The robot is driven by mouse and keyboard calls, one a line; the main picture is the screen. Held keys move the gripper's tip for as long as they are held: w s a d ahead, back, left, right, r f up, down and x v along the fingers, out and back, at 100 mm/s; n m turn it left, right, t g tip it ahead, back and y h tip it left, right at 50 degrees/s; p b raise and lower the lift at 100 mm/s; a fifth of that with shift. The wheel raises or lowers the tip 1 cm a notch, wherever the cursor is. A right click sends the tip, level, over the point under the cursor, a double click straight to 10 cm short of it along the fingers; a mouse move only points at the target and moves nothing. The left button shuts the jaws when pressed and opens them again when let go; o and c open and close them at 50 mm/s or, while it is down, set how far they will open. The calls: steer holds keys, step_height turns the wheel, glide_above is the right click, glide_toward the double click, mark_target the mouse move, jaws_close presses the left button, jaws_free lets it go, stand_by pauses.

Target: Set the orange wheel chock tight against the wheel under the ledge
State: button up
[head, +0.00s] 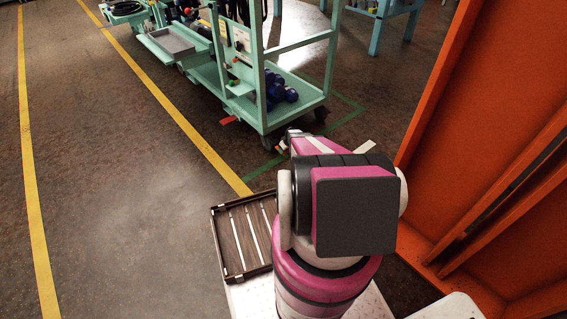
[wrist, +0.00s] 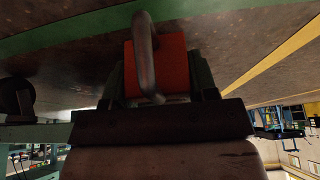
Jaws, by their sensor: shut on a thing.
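The orange wheel chock (wrist: 174,65) fills the middle of the wrist view, with a grey bent handle (wrist: 145,50) in front of it. My gripper (wrist: 160,86) is shut on the chock, a dark finger at each side. The floor shows beyond it; I cannot tell whether the chock touches it. A dark round wheel (wrist: 16,97) shows at the left of the wrist view, apart from the chock. In the head view my arm reaches to the near corner of the teal cart and hides most of the gripper. A caster (head: 320,113) shows under the cart's right corner.
The teal cart (head: 290,118) carries several blue round things (head: 280,90). A small red piece (head: 228,120) lies beside it. A slatted tray (head: 222,243) is by my base. A tall orange structure (head: 470,150) stands right. Open floor with yellow lines lies left.

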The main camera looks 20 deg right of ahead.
mark_target(284, 162)
step_height(284, 162, down, 10)
steer(key=shift+r, duration=0.1)
stand_by(0.4)
steer(key=shift+f, duration=0.2)
steer(key=o, duration=1.2)
steer(key=shift+c, duration=0.2)
steer(key=a+v, duration=0.2)
steer(key=v, duration=1.2)
steer(key=s+a+r+g, duration=0.1)
steer(key=s+a+r, duration=0.35)
steer(key=r, duration=0.35)
steer(key=s+a+r+m+g, duration=0.1)
steer(key=s+a+r, duration=0.2)
steer(key=a+r, duration=0.35)
steer(key=s+a+r, duration=0.4)
steer(key=r, duration=0.6)
steer(key=s+a+r+m+g, duration=0.1)
steer(key=s+a+r, duration=0.3)
steer(key=s+r, duration=0.4)
steer(key=s+a+r+m+g+h, duration=0.1)
steer(key=s+a+r, duration=0.3)
steer(key=s+r, duration=0.5)
steer(key=shift+a+m+h, duration=0.15)
steer(key=shift+m+h, duration=0.15)
steer(key=shift+m, duration=0.2)
steer(key=shift+s+f, duration=0.1)
steer(key=shift+s, duration=0.05)
